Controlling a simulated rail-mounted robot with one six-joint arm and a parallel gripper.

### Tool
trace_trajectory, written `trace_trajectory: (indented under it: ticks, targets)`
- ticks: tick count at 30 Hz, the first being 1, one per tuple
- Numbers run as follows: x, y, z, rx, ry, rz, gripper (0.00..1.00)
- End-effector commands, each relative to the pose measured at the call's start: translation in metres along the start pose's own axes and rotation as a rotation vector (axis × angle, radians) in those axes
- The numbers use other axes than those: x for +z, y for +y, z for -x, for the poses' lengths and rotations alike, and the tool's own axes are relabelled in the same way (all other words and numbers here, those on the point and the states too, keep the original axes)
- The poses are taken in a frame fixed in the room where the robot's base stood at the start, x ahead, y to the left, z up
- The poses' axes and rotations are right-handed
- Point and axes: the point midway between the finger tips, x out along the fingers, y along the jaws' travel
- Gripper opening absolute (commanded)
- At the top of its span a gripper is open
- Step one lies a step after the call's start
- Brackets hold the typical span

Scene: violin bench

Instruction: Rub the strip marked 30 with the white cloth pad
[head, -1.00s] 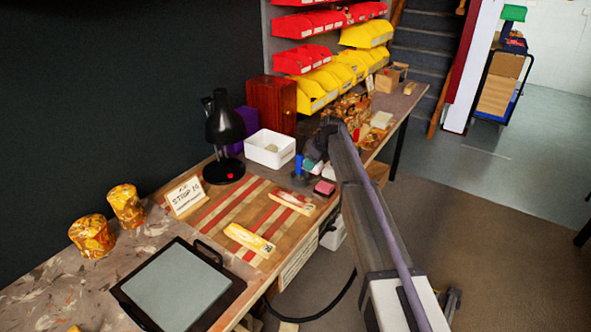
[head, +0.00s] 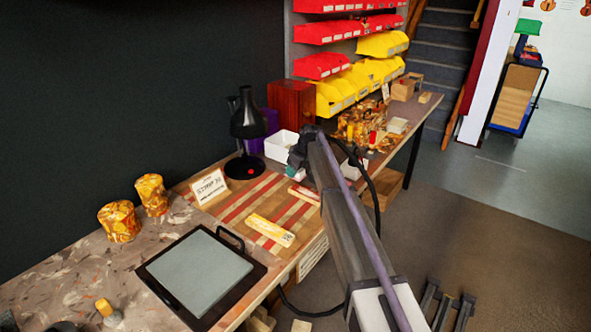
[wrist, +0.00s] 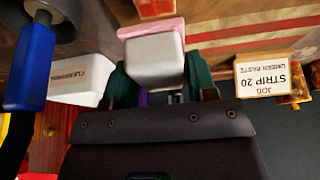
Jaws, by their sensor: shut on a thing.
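My gripper (wrist: 158,92) has green fingers shut on a pale grey-white block, taken as the white cloth pad (wrist: 156,62). A pink edge shows directly beyond the block; I cannot tell whether it is joined to it. In the head view my gripper (head: 291,172) is over the far right of the striped board, near the white box. Two yellowish strips lie on the board: a near strip (head: 270,230) and a far strip (head: 304,193) partly behind my arm. Their numbers are unreadable.
A black lamp (head: 247,125) and a white box (head: 281,144) stand behind the board. A blue-handled thing (wrist: 30,68) is close on the wrist view's left. A black-framed plate (head: 200,272) and two amber jars (head: 120,222) occupy the left bench.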

Motion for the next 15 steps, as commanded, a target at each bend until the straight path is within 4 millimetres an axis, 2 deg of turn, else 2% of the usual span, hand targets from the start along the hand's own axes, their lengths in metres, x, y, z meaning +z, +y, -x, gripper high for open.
trace_trajectory:
  ticks: [1,15]
  targets:
    - [0.004,0.000,-0.009,0.000,0.000,0.000,0.33]
    - [0.020,0.000,-0.048,0.000,-0.002,0.000,0.33]
